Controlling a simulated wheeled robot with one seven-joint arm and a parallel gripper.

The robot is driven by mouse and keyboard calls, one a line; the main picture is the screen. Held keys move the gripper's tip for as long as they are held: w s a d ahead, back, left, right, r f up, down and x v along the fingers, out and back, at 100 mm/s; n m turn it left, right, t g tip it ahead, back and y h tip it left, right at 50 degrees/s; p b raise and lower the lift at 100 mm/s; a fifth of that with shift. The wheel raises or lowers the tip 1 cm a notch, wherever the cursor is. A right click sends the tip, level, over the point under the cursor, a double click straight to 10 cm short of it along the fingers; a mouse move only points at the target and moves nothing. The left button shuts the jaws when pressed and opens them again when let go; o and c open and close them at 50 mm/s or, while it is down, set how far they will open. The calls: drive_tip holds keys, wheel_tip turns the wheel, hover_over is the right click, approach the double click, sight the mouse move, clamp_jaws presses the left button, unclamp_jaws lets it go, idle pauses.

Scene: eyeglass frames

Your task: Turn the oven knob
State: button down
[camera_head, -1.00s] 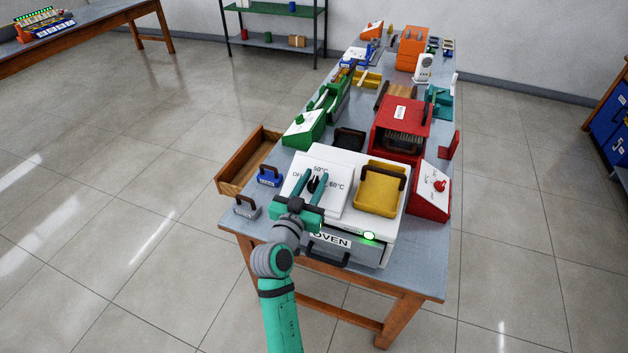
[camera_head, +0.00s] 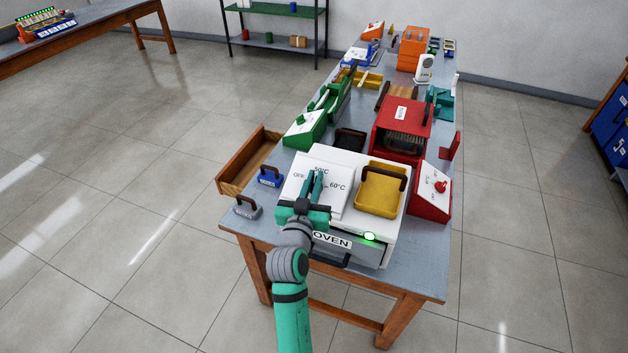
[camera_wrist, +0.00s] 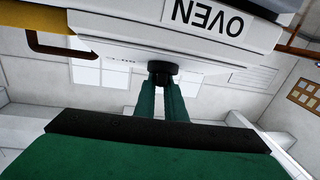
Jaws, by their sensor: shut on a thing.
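The white oven (camera_head: 372,223) stands at the near end of the table, with a dial panel marked OFF, 50°C and 60°C on its top left. In the wrist view, the black round oven knob (camera_wrist: 162,70) sits between the tips of my green fingers. My gripper (camera_head: 317,177) is over the dial and shut on the knob; it also shows in the wrist view (camera_wrist: 163,88). In the head view, my fingers hide most of the knob, so its pointer cannot be read. A green light (camera_head: 369,237) glows on the oven's front.
A yellow tray (camera_head: 379,201) with a dark handle sits on the oven, right of the dial. A red box with a red knob (camera_head: 441,186) stands close on the right. Small handled blocks (camera_head: 270,177) and an open wooden drawer (camera_head: 247,163) are on the left.

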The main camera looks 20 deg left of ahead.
drive_tip(key=n+y, duration=0.1)
drive_tip(key=n+g+y, duration=0.1)
drive_tip(key=n+y, duration=0.2)
drive_tip(key=shift+s+f+n+g+y, duration=0.1)
drive_tip(key=shift+f+n+g+y, duration=0.2)
drive_tip(key=shift+g+y, duration=0.1)
drive_tip(key=n+g+y, duration=0.3)
drive_tip(key=n, duration=0.2)
drive_tip(key=shift+a+y, duration=0.1)
drive_tip(key=shift+y, duration=0.3)
drive_tip(key=shift+s+a+n+g+y, duration=0.1)
drive_tip(key=shift+n+g+y, duration=0.5)
drive_tip(key=shift+n+g, duration=0.7)
drive_tip(key=shift+s+a+n+g+y, duration=0.1)
drive_tip(key=shift+n+g+y, duration=0.5)
drive_tip(key=shift+n+g, duration=0.65)
drive_tip(key=shift+f+g, duration=0.1)
drive_tip(key=shift+g, duration=0.25)
drive_tip(key=c, duration=1.8)
unclamp_jaws()
drive_tip(key=shift+w, duration=0.1)
